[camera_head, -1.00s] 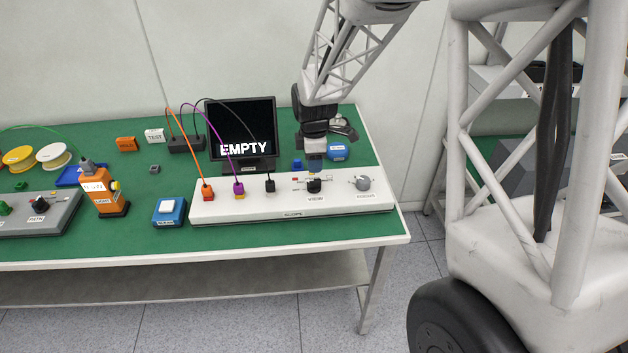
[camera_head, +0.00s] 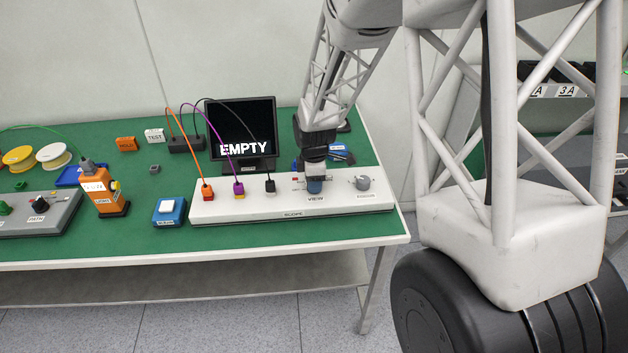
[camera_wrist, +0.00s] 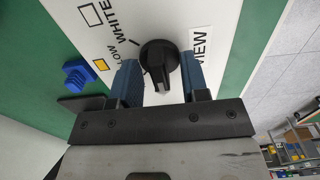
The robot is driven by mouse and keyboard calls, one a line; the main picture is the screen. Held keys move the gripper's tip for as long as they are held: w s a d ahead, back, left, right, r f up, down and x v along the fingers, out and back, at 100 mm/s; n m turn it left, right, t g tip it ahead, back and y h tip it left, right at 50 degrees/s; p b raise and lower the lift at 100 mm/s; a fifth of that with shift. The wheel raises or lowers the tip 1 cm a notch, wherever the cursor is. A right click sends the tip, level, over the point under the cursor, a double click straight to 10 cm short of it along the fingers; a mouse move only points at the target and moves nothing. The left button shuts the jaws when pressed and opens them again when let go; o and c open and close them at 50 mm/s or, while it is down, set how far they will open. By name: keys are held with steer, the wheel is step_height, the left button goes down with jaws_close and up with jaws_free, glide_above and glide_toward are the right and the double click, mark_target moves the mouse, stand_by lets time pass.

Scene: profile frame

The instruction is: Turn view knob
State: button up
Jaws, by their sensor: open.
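The black view knob (camera_wrist: 160,60) sits on the white scope panel (camera_head: 345,202), beside a label reading VIEW. In the wrist view its pointer ridge runs up and down the picture. My gripper (camera_wrist: 159,78) is open, with one blue finger on the left and one on the right of the knob. Whether the fingers touch the knob I cannot tell. In the head view my gripper (camera_head: 314,186) is over the knob and hides it. The screen (camera_head: 240,125) behind the panel reads EMPTY.
A grey knob (camera_head: 362,183) stands just right of my gripper. Orange, purple and black plugs (camera_head: 269,186) with cables rise from the panel on the left. A blue object (camera_wrist: 80,72) lies behind the panel. A blue box with a white button (camera_head: 168,210) sits to the left.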

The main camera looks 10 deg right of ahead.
steer(key=shift+c, duration=0.3)
jaws_close()
